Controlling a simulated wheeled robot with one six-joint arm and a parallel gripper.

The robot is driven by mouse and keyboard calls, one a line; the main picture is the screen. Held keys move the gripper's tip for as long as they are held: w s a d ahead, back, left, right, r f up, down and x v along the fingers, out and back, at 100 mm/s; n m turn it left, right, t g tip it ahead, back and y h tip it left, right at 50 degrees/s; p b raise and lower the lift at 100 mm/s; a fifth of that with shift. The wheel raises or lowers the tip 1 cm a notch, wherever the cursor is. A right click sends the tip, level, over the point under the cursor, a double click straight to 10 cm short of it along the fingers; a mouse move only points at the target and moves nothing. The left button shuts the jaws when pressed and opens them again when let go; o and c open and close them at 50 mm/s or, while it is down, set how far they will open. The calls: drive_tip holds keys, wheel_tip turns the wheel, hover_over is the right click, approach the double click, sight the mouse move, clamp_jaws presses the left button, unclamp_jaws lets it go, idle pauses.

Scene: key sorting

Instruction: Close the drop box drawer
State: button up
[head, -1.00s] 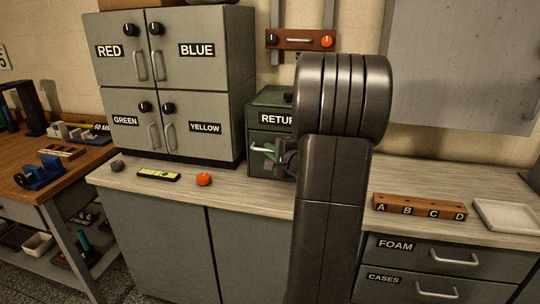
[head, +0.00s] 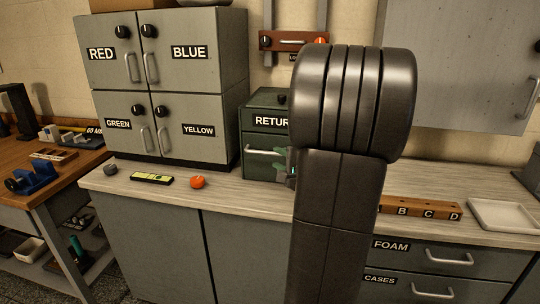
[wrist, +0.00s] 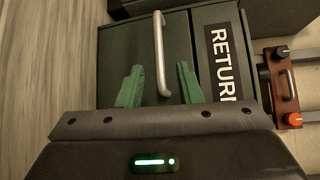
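The drop box (head: 268,104) is a dark green box labelled RETURN, standing on the counter in the head view. Its drawer front (head: 257,164) is below the label and has a silver bar handle (head: 263,151). The drawer front looks close to flush with the box; any small gap is hard to tell. My gripper (head: 279,156) is at the drawer front, partly hidden behind my arm. In the wrist view its two green fingers (wrist: 159,86) are apart, with the handle (wrist: 160,55) between them in the picture. Contact cannot be told.
A grey cabinet (head: 165,85) with RED, BLUE, GREEN and YELLOW doors stands left of the box. An orange knob (head: 198,182) and a yellow-green device (head: 151,179) lie on the counter in front. A lettered wooden block (head: 425,209) and white tray (head: 503,215) are at right.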

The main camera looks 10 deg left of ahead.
sight(266, 153)
drive_tip(key=v, duration=0.6)
drive_tip(key=shift+a, duration=0.15)
drive_tip(key=x, duration=1.3)
drive_tip(key=shift+w+a, duration=0.2)
drive_tip(key=shift+w, duration=0.1)
drive_tip(key=shift+s+p, duration=0.3)
drive_tip(key=shift+p, duration=0.1)
drive_tip(key=shift+s, duration=0.3)
drive_tip(key=shift+f, duration=0.1)
